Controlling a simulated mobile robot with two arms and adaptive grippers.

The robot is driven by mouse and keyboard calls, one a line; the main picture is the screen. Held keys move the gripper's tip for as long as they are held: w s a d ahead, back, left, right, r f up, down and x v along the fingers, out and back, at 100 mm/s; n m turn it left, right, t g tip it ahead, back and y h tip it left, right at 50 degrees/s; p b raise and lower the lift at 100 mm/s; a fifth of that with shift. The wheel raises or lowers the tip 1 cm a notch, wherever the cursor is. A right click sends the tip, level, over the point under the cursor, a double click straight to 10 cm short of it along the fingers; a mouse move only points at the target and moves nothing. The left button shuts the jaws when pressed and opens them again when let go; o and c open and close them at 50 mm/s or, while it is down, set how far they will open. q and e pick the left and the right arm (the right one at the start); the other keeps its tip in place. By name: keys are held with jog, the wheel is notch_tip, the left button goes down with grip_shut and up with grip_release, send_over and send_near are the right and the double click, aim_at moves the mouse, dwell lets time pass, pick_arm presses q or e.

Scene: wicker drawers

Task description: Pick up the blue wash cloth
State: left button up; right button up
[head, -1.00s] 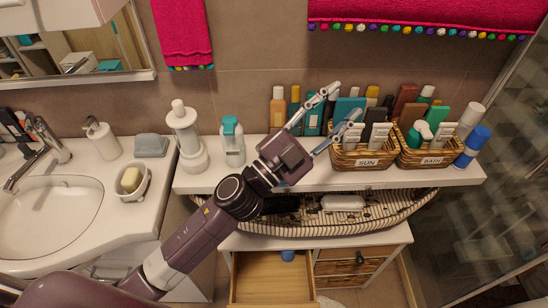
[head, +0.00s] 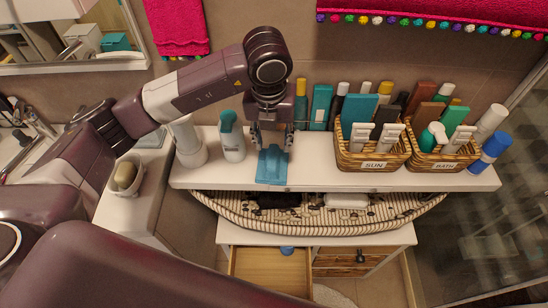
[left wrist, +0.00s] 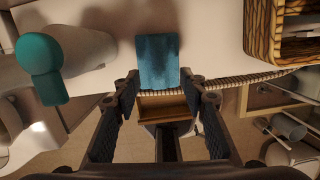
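The blue wash cloth (head: 271,168) lies folded on the white shelf and reaches its front edge. It also shows in the left wrist view (left wrist: 158,62). My left gripper (head: 272,144) points down at the back part of the cloth. In the left wrist view its two fingers (left wrist: 160,78) are spread wide, one to each side of the cloth, with nothing clamped between them. I cannot tell whether the fingertips touch the shelf. My right gripper is not in view.
A teal-capped bottle (head: 232,138) stands left of the cloth. Bottles stand behind it. The SUN basket (head: 374,164) and BATH basket (head: 432,166) are to the right. Below are a striped boat-shaped basket (head: 320,215) and an open wooden drawer (head: 270,270).

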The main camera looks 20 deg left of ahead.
aim_at(272, 154)
pick_arm(q)
jog(key=shift+w+a+f, duration=0.1)
jog(key=shift+a+f, duration=0.2)
jog(key=shift+a, duration=0.05)
jog(key=f+p, duration=0.1)
jog(key=f, duration=0.1)
jog(key=f+p, duration=0.1)
jog(key=f, duration=0.1)
jog(key=f+p, duration=0.1)
jog(key=f, duration=0.1)
jog(key=shift+w+d+f, duration=0.1)
jog(key=shift+w, duration=0.25)
jog(key=shift+f, duration=0.35)
jog(key=shift+c, duration=0.4)
jog(key=shift+w, duration=0.1)
grip_shut()
